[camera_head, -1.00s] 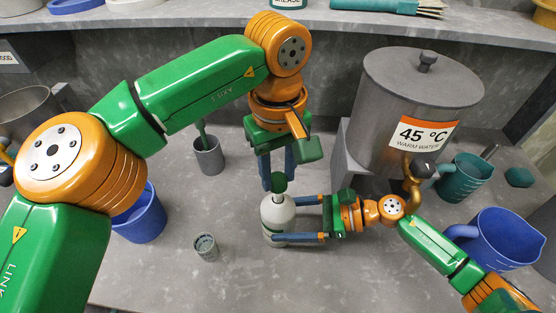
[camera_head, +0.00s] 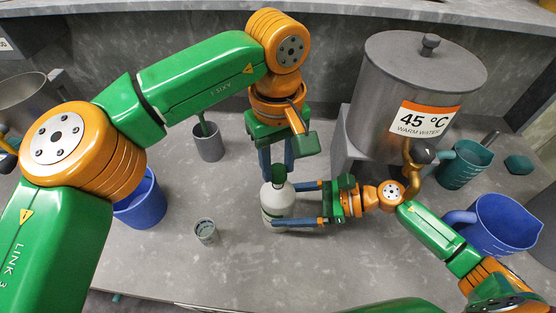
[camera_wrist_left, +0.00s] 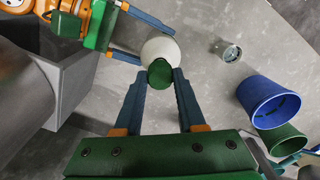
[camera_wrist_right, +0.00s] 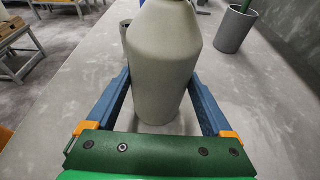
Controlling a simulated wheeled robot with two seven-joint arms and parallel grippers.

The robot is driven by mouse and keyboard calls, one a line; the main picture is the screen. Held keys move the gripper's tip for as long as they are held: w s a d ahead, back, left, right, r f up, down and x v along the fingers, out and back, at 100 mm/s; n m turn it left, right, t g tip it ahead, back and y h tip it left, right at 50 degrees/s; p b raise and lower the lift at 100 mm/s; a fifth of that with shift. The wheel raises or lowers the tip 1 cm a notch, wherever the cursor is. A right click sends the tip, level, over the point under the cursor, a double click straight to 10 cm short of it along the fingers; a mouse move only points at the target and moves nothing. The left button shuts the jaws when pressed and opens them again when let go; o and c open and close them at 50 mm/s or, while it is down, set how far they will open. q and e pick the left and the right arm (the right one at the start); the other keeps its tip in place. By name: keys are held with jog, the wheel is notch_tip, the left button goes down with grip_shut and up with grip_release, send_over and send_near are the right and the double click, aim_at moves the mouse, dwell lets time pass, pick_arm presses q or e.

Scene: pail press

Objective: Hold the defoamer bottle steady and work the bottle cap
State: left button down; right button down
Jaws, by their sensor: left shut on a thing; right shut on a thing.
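The defoamer bottle (camera_head: 277,206) is pale grey-white with a rounded shoulder. It stands upright on the grey table. My right gripper (camera_head: 306,204) is shut on its body from the right, one finger on each side; the right wrist view shows the bottle (camera_wrist_right: 163,65) between the fingers. The green bottle cap (camera_head: 279,173) is over the bottle's mouth. My left gripper (camera_wrist_left: 160,76) is shut on the cap from above. In the left wrist view the cap (camera_wrist_left: 160,73) covers the mouth, so I cannot tell how far it is seated.
A grey warm-water tank (camera_head: 415,90) with a tap stands at the back right, beside a teal jug (camera_head: 465,165) and a blue jug (camera_head: 503,222). A small grey cup (camera_head: 205,232), a grey holder (camera_head: 208,143) and a blue bucket (camera_head: 141,202) stand left. The front table is clear.

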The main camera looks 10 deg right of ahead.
pick_arm(q)
jog(key=shift+f, duration=0.25)
jog(key=shift+f, duration=0.9)
jog(key=m, duration=1.1)
jog(key=shift+m, duration=0.3)
jog(key=m, duration=0.4)
jog(key=shift+m, duration=0.3)
jog(key=c, duration=0.7)
grip_release()
jog(key=shift+o, duration=0.2)
